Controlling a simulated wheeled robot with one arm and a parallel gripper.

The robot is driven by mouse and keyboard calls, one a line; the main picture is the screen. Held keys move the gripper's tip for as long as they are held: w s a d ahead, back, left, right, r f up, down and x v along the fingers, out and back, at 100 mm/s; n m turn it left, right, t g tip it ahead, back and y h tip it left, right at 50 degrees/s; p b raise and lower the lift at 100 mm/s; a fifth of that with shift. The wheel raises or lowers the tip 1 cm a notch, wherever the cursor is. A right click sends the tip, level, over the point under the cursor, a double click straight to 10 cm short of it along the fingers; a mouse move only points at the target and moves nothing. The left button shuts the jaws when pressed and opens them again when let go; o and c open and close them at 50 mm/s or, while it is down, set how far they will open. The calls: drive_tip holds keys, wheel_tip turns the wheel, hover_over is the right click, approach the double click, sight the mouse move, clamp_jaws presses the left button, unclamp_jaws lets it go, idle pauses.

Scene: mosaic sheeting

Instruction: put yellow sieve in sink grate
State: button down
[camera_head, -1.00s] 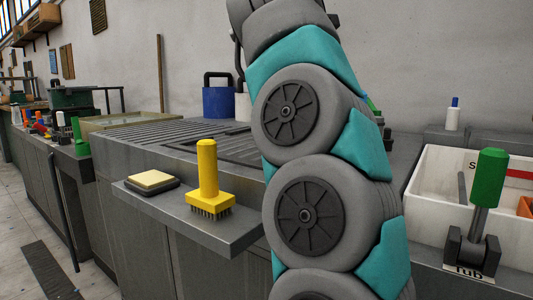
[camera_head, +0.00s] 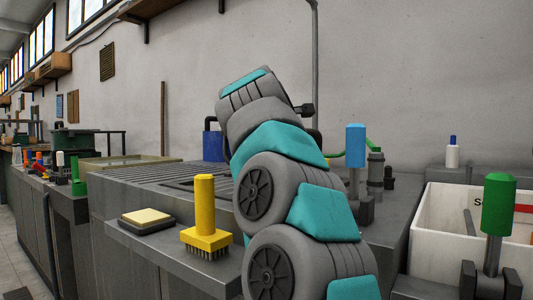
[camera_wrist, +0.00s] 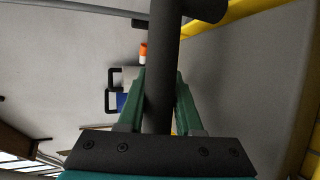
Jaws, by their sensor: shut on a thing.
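In the wrist view my gripper (camera_wrist: 160,78) has its two green fingers closed on a thick dark handle (camera_wrist: 160,45). The handle runs up to a dark crosspiece. A curved yellow rim (camera_wrist: 240,18) passes beside it and continues at the right edge; it looks like part of the yellow sieve, of which the rest is out of view. In the head view my arm hides the gripper and what it holds. A slatted grey worktop with a dark recessed grate (camera_head: 180,184) lies left of my arm, partly covered by it; I cannot tell if this is the sink grate.
A yellow brush (camera_head: 206,215) and a sponge on a dark tray (camera_head: 147,218) stand on the front ledge. A blue-handled lever (camera_head: 355,145) stands right of my arm, a green-handled lever (camera_head: 498,205) by a white tub (camera_head: 440,225). A blue pot (camera_head: 212,145) stands behind.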

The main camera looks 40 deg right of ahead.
drive_tip(key=w+f, duration=0.1)
drive_tip(key=w, duration=0.2)
drive_tip(key=w+d+f, duration=0.1)
drive_tip(key=w, duration=0.2)
drive_tip(key=w+f+p, duration=0.1)
drive_tip(key=w+f, duration=0.1)
drive_tip(key=w, duration=0.1)
drive_tip(key=shift+w+d+f, duration=0.1)
drive_tip(key=shift+w+d, duration=0.15)
drive_tip(key=shift+w, duration=0.05)
idle(0.5)
drive_tip(key=c, duration=0.6)
unclamp_jaws()
drive_tip(key=shift+o, duration=0.2)
drive_tip(key=b+v, duration=0.1)
drive_tip(key=v, duration=0.9)
drive_tip(key=shift+s+a, duration=0.2)
drive_tip(key=shift+a, duration=0.1)
drive_tip(key=shift+s+a+r, duration=0.3)
drive_tip(key=shift+s+a, duration=0.15)
